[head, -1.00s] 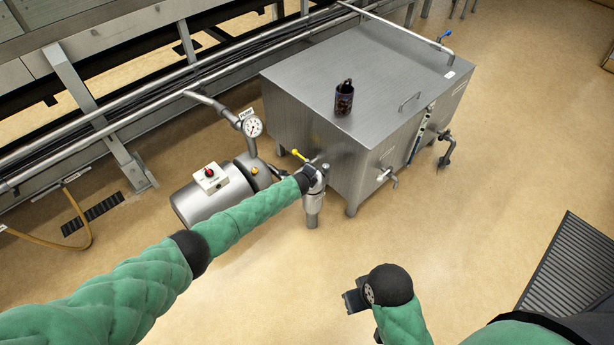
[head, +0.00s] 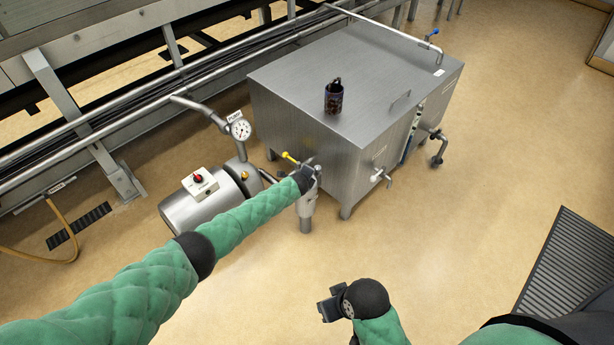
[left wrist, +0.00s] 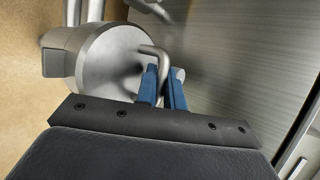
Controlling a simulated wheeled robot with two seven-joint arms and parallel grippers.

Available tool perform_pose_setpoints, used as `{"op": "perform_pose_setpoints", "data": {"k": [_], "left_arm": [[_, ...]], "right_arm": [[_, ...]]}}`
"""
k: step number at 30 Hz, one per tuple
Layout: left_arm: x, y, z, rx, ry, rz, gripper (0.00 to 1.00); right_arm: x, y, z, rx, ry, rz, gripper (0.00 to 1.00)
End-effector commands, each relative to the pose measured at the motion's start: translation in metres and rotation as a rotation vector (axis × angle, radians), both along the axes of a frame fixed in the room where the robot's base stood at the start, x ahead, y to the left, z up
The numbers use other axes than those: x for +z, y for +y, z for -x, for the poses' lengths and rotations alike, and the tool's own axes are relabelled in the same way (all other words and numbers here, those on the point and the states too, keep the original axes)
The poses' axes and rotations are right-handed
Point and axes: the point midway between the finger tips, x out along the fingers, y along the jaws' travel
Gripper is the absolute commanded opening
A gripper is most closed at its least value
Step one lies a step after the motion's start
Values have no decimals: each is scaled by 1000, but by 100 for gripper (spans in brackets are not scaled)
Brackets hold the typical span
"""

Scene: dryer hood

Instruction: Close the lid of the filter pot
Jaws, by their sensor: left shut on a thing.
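The filter pot (head: 306,208) is a small steel cylinder standing beside the large steel tank. My left gripper (head: 308,170) is at its top and hides most of the lid. In the left wrist view the round steel lid (left wrist: 105,62) faces the camera, with a bent bar handle (left wrist: 154,53). The blue fingers of my left gripper (left wrist: 166,88) are shut on this handle. I cannot tell how far the lid is from the pot's rim. My right gripper (head: 328,304) hangs over bare floor, away from the pot; its finger gap is unclear.
A pump (head: 196,207) with a gauge (head: 240,129) and a yellow-handled valve (head: 289,157) are to the left.

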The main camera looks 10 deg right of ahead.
Motion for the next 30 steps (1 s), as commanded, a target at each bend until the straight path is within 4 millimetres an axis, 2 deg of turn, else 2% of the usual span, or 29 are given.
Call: {"op": "perform_pose_setpoints", "data": {"k": [7, 8, 9, 20, 30], "left_arm": [[0, -1, 1, -1, 1, 1, 0], [0, -1, 1, -1, 1, 1, 14], [0, -1, 1, -1, 1, 1, 18], [1, 1, 3, 0, 1, -1, 18], [22, 13, 26, -1, 0, 1, 18]], "right_arm": [[-1, -1, 1, 1, 1, 2, 36], [-1, -1, 1, 1, 1, 2, 36], [-1, -1, 1, 1, 2, 2, 36], [1, -1, 1, 1, 4, 3, 36], [16, -10, 4, -7, 26, 25, 36]]}}
